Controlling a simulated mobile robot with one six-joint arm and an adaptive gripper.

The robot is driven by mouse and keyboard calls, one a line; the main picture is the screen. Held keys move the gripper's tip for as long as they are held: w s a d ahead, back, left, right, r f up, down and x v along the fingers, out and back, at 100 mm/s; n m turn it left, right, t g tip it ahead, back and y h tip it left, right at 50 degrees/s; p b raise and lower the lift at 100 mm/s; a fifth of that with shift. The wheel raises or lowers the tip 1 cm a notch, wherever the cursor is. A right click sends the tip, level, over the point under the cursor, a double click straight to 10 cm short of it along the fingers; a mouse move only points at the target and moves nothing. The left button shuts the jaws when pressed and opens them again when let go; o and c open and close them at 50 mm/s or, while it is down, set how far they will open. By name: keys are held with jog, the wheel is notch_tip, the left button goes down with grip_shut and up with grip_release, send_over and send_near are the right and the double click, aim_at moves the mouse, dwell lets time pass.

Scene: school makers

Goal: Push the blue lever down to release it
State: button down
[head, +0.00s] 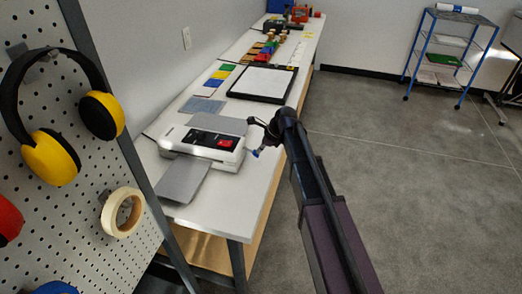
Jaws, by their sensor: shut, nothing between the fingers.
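A white laminator-like machine (233,167) with a dark control panel and a red patch stands on the near part of the white bench. A small blue lever (256,153) shows at its right end, close to the bench's front edge. My gripper (259,139) is shut and empty, just above and beside the lever at that end of the machine. The fingers are small and dark here, and I cannot tell whether they touch the lever. The gripper partly hides the machine's right end.
Grey trays (182,178) extend from the machine. A black-framed white board (263,82), coloured cards (219,78) and small blocks lie farther along the bench (232,212). A pegboard (85,215) with yellow ear defenders (52,158) and tape stands near left.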

jog(key=shift+r+p, duration=0.45)
jog(key=shift+r, duration=0.15)
jog(key=shift+d+r, duration=0.15)
jog(key=d+f+p+v, duration=0.1)
jog(key=d+p+v, duration=0.1)
jog(key=p+v, duration=0.8)
jog(key=v, duration=0.3)
jog(key=shift+s+d+p, duration=0.25)
jog(key=shift+p, duration=0.1)
dwell(0.7)
